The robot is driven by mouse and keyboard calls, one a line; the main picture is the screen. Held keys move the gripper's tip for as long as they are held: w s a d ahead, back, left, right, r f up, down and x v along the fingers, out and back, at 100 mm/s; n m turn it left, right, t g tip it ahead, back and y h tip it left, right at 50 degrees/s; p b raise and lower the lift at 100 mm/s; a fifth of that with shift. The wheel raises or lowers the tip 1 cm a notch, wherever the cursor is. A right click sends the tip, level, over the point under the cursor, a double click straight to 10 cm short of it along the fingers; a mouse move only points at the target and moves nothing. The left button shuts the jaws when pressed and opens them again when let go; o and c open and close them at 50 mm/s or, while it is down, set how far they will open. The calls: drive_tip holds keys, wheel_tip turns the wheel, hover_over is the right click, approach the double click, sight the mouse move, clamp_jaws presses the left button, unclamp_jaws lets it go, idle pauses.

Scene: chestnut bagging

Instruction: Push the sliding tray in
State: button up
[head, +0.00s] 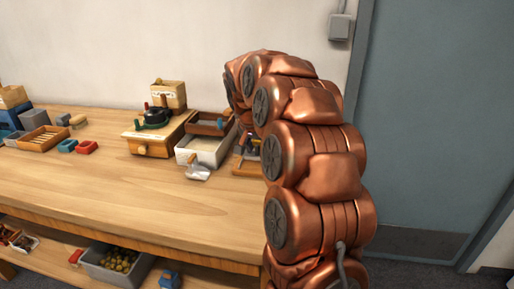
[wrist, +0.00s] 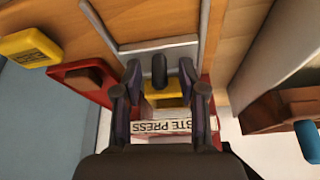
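In the wrist view my gripper (wrist: 160,82) has its two dark fingers spread, with a gap between them. A black upright knob (wrist: 159,68) stands between the fingertips, with space on both sides. Behind it is a grey metal plate (wrist: 128,58) between two thin rails, which looks like the sliding tray. I cannot tell whether a finger touches anything. In the head view my copper arm hides most of the press area, and my gripper is barely visible.
In the wrist view a red piece with a brown block (wrist: 83,80) and a yellow block (wrist: 28,47) lie to the left. A wooden box (wrist: 270,105) is close on the right. In the head view a white bin (head: 210,153) and a scoop (head: 198,172) stand left of my arm; the front tabletop is clear.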

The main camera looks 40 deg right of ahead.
clamp_jaws()
idle(0.4)
